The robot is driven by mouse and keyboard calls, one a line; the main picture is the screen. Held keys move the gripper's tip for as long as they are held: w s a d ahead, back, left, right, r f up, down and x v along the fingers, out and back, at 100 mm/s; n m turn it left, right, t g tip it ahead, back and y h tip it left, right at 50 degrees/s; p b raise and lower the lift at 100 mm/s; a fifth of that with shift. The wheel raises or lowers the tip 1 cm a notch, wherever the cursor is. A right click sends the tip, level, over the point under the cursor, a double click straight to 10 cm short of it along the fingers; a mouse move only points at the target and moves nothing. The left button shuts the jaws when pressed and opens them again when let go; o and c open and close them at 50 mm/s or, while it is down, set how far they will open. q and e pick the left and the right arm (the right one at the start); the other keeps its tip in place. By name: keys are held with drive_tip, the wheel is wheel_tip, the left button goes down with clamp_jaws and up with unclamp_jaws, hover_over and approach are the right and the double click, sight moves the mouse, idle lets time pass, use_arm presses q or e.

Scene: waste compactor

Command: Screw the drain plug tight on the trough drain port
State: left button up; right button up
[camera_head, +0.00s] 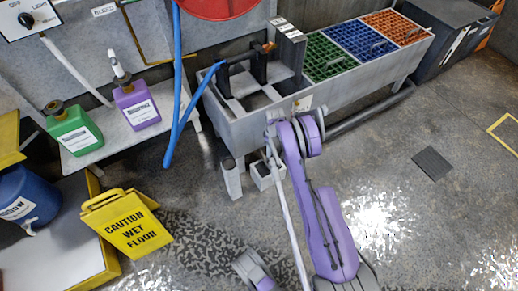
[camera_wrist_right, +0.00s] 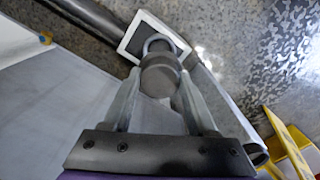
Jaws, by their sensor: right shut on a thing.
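My right gripper (camera_wrist_right: 161,84) is shut on a dark grey, rounded plug (camera_wrist_right: 158,76) in the right wrist view. A metal ring shows at the plug's far end. In the head view my right arm reaches to the front wall of the long grey trough (camera_head: 238,130), and the arm covers most of the gripper and the plug. I cannot make out the drain port, nor whether the plug touches it.
A small white-rimmed box (camera_head: 264,178) stands on the floor below the trough. A dark pipe (camera_head: 372,116) runs along the trough's front. A yellow wet-floor sign (camera_head: 135,228) stands at the left. The floor at the right is mostly clear.

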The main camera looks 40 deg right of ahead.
drive_tip(key=shift+d, duration=0.1)
idle(0.3)
drive_tip(key=shift+f, duration=0.1)
wheel_tip(320, 180, down, 3)
drive_tip(key=b, duration=0.3)
drive_tip(key=shift+f, duration=1.3)
drive_tip(key=n, duration=0.4)
drive_tip(key=shift+r+n, duration=0.25)
drive_tip(key=shift+n, duration=0.15)
drive_tip(key=shift+n, duration=0.3)
drive_tip(key=shift+n, duration=2.4)
